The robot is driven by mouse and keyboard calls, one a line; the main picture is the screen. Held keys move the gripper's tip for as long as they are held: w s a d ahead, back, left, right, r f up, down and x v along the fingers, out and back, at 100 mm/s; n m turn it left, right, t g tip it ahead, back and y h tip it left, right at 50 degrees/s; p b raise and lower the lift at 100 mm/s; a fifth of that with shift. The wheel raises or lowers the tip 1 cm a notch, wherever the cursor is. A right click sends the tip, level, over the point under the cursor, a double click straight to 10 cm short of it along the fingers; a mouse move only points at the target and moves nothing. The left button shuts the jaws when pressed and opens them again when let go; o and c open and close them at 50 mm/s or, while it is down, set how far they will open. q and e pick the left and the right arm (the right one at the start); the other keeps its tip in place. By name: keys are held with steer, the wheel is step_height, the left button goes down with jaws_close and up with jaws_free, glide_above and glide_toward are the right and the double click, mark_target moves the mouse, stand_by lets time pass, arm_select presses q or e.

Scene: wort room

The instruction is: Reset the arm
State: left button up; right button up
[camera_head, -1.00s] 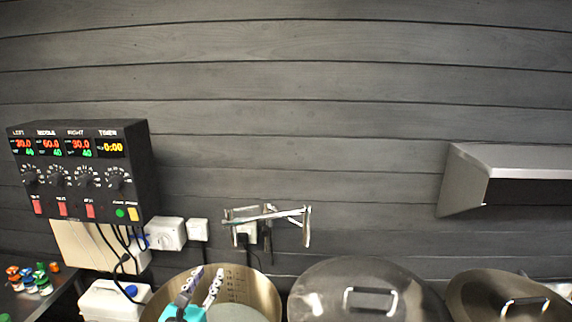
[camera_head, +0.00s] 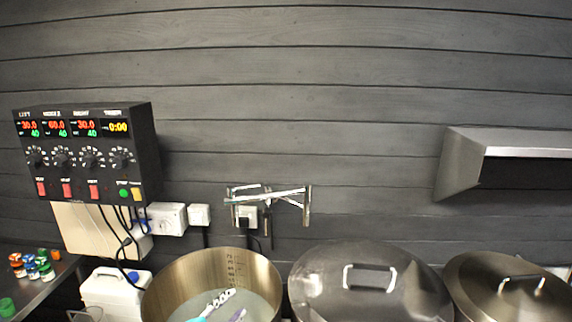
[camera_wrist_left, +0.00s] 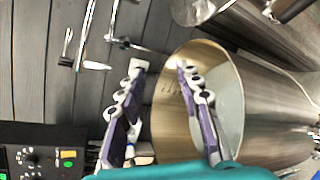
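My left gripper (camera_head: 232,304) shows at the bottom of the head view, in front of the open steel pot (camera_head: 160,287). Only its white and purple finger ends and a bit of teal show there. In the left wrist view, its two fingers (camera_wrist_left: 160,66) stand well apart with nothing between them. One finger overlaps the mouth of the open pot (camera_wrist_left: 240,65), the other lies against the wall behind. I cannot tell how far the fingers are from the pot rim. My right gripper is in neither view.
Two lidded pots, one in the middle (camera_head: 330,285) and one at right (camera_head: 480,300), stand beside the open pot. A control box (camera_head: 140,150) and a metal bracket (camera_head: 268,195) are on the wall. A white jug (camera_head: 105,288) stands left. The upper wall is clear.

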arm_select(q)
steer(key=s+f+m+g+y+b, duration=0.1)
steer(key=s+f+m+g+b, duration=0.45)
steer(key=f+m, duration=0.7)
steer(key=s+a+f+m+g+y+b, duration=0.1)
steer(key=s+a+f+m+y+b, duration=0.3)
steer(key=s+f+m, duration=0.4)
steer(key=shift+s+a+f+g, duration=0.15)
steer(key=shift+s+a+g, duration=0.3)
steer(key=shift+s, duration=0.7)
